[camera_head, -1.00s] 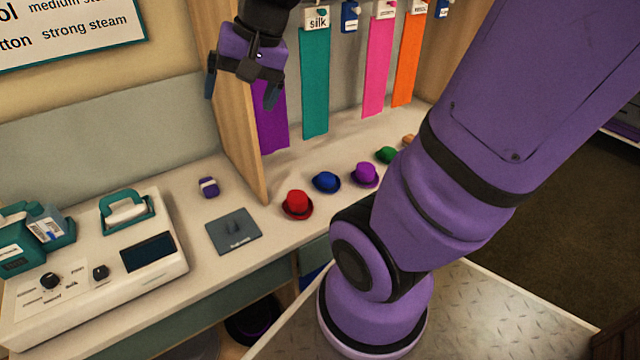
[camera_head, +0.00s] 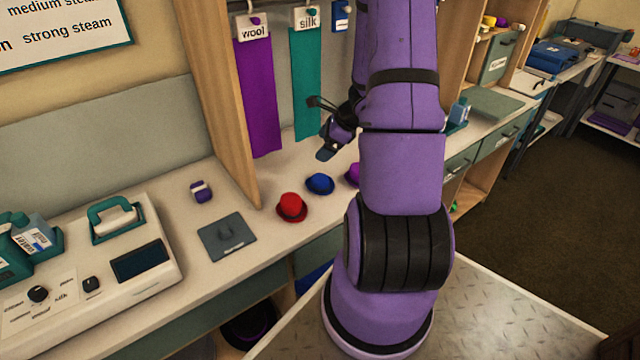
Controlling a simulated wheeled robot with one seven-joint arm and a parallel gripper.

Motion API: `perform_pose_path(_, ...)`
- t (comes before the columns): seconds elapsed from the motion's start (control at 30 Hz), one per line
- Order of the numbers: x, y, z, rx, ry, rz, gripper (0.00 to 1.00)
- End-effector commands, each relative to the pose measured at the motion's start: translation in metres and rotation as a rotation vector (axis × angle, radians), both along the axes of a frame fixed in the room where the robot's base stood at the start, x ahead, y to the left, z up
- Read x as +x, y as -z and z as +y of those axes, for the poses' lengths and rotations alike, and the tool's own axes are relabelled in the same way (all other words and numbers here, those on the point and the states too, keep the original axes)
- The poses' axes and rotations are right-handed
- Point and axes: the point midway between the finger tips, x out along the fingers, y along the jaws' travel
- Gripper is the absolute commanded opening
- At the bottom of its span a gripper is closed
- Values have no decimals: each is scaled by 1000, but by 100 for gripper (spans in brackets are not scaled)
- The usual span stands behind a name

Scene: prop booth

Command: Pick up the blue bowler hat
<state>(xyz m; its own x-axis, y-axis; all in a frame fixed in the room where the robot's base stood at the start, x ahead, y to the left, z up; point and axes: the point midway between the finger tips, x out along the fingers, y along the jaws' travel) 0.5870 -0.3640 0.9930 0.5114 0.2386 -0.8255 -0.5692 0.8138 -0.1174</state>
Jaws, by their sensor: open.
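The blue bowler hat (camera_head: 320,184) sits brim down on the pale counter, right of the red hat (camera_head: 292,207) and left of the magenta-purple hat (camera_head: 353,174). The purple hat is mostly hidden behind my arm. My gripper (camera_head: 322,128) is above and a little behind the blue hat as seen here, in front of the hanging teal strip. It is open, apart from the hat, and partly covered by my own arm. I see nothing between its fingers.
A wooden partition (camera_head: 215,110) stands left of the hats. Purple (camera_head: 258,95) and teal (camera_head: 306,85) strips hang behind them. A dark grey mat (camera_head: 227,237), a small purple-and-white item (camera_head: 201,191) and a white steam unit (camera_head: 90,270) are to the left.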

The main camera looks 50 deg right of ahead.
Motion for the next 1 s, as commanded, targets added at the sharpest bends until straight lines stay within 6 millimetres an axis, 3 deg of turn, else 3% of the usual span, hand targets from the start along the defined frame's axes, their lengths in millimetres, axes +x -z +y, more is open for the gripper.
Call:
perform_pose_path(0.1, -17, 33, -20, 55, 143, 42, 90)
perform_pose_path(0.3, -29, 57, -33, 96, 251, 70, 90)
perform_pose_path(0.6, -11, 91, -27, 99, 259, 74, 90)
perform_pose_path(1.0, 7, 119, -20, 99, 258, 74, 90)
